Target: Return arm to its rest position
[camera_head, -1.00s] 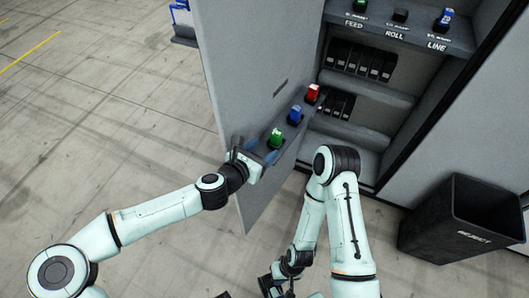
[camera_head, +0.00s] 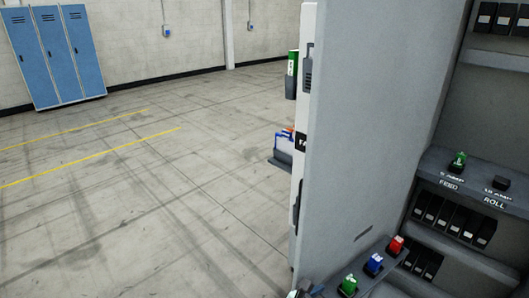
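Only a small piece of my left gripper (camera_head: 309,291) shows at the bottom edge, by the lower part of the grey cabinet door (camera_head: 370,130). Its fingers are mostly cut off, so I cannot tell whether it is open or shut. My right arm and gripper are out of view. On the door's inner ledge stand a green piece (camera_head: 348,285), a blue piece (camera_head: 374,263) and a red piece (camera_head: 396,245) in a row, each in a black holder.
Black bins (camera_head: 450,217) stand below. Blue lockers (camera_head: 58,55) stand far left. Open floor (camera_head: 140,210) fills the left.

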